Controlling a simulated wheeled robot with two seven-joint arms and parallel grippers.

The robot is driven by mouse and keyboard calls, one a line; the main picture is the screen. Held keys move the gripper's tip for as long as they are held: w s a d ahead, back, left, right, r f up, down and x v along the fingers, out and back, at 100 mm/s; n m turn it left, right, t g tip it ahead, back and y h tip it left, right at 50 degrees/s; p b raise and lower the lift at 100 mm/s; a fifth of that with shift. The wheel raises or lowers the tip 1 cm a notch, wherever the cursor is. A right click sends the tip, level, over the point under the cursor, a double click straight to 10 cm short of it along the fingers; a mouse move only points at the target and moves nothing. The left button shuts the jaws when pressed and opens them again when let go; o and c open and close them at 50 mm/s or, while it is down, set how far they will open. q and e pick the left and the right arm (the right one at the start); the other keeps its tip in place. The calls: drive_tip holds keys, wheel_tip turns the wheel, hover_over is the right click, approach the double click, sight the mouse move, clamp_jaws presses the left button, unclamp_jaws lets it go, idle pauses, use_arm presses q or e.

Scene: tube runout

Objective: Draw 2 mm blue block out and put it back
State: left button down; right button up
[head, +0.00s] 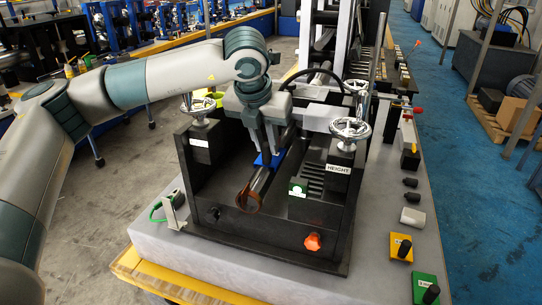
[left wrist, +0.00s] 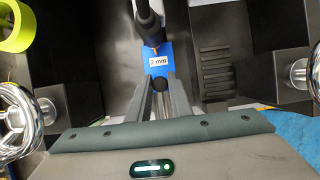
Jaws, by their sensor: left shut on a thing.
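The blue block (head: 277,160) sits inside the black machine bed, beside a dark tube. In the left wrist view the blue block (left wrist: 158,50) shows its white "2 mm" label (left wrist: 158,61) just beyond my fingertips. My left gripper (head: 265,152) reaches down from above into the machine and is shut on the blue block. In the left wrist view its two grey fingers (left wrist: 160,95) point at the block's near end. The fingers hide part of the block, and its underside is not visible. My right gripper is in neither view.
The dark tube (head: 262,181) ends in a brownish ring (head: 249,201). Handwheels (head: 350,129) stand on posts at both sides, one beside a "HEIGHT" label (head: 338,169). An orange knob (head: 312,241) is on the front. Yellow (head: 401,247) and green (head: 426,288) blocks lie at right.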

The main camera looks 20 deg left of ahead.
use_arm(q)
drive_tip(key=shift+s+a+b, duration=0.15)
drive_tip(key=shift+s+b, duration=1.35)
drive_tip(key=shift+s, duration=1.2)
drive_tip(key=shift+r, duration=0.15)
wheel_tip(320, 180, up, 14)
drive_tip(key=p, duration=0.5)
idle(1.0)
drive_tip(key=shift+f, duration=0.2)
